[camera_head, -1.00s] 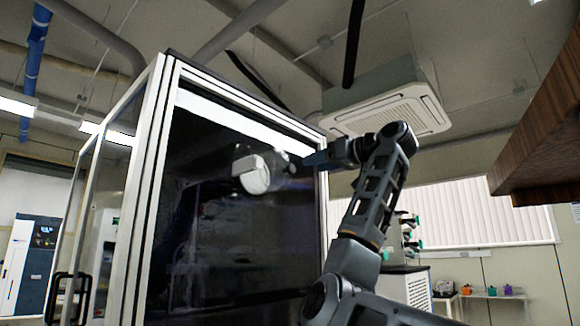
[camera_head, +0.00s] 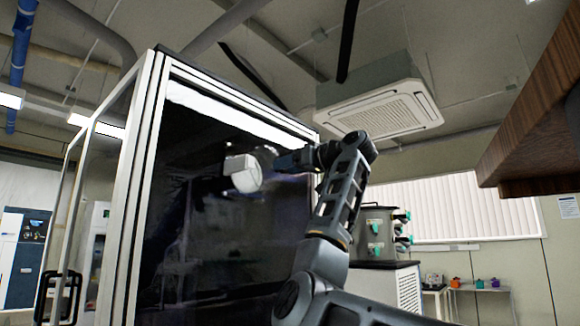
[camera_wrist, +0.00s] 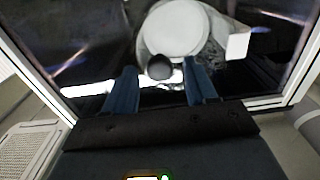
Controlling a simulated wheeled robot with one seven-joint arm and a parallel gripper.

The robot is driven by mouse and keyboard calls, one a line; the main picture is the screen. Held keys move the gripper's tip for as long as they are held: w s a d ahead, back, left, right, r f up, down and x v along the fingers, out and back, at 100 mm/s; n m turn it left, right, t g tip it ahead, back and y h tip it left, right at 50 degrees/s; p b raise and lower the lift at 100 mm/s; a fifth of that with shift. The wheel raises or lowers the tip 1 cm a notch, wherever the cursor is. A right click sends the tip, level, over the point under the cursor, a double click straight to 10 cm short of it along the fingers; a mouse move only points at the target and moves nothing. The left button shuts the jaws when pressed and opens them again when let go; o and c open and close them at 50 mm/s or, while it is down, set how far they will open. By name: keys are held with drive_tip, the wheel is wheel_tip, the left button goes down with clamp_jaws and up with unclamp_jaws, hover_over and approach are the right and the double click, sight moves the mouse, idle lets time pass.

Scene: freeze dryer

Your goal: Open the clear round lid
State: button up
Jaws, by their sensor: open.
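A round see-through piece with a white disc (camera_head: 243,173) at its centre is on the dark glass front of the tall cabinet; it looks like the clear round lid. In the wrist view the white disc (camera_wrist: 175,30) fills the top middle, with a white block (camera_wrist: 238,43) at its right. A small dark round knob (camera_wrist: 160,67) lies at its near edge. My gripper (camera_head: 279,161) reaches it from the right. In the wrist view its two blue fingers (camera_wrist: 161,72) are apart, with the knob between their tips; contact cannot be told.
The cabinet has a pale metal frame (camera_head: 142,190) around the dark front. A brown wooden edge (camera_head: 530,130) juts in at upper right. A metal unit with green fittings (camera_head: 378,232) stands behind my arm, and a small table (camera_head: 485,290) is farther back.

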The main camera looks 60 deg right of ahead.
clamp_jaws()
idle(0.3)
drive_tip(key=shift+s+a, duration=0.1)
